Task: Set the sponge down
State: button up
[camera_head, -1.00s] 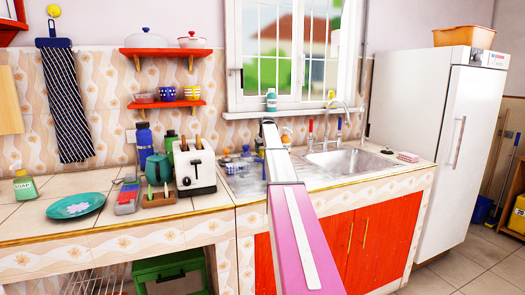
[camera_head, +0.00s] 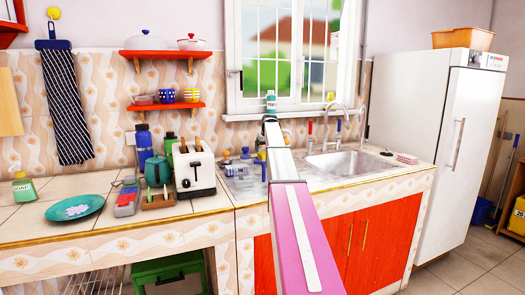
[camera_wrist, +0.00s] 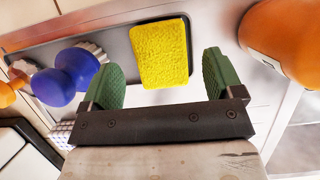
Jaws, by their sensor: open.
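The yellow sponge (camera_wrist: 160,52) shows in the wrist view, with a dark edge along its right side. It appears to lie on the grey metal surface of the sink unit (camera_wrist: 118,45). My gripper (camera_wrist: 160,72) is open, with one green-padded finger to the lower left of the sponge and one to the lower right. Gaps show between the sponge and both fingers. In the head view, my pink and white arm reaches over the sink counter and hides the sponge.
Blue-knobbed items (camera_wrist: 75,70) stand left of my gripper, and a large orange rounded object (camera_wrist: 285,40) is close on the right. In the head view, a toaster (camera_head: 194,170) stands left of my arm and the sink basin (camera_head: 350,163) lies to the right.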

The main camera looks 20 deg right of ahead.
jog(key=s, duration=0.9)
jog(key=shift+s+d, duration=0.1)
jog(key=shift+s, duration=0.05)
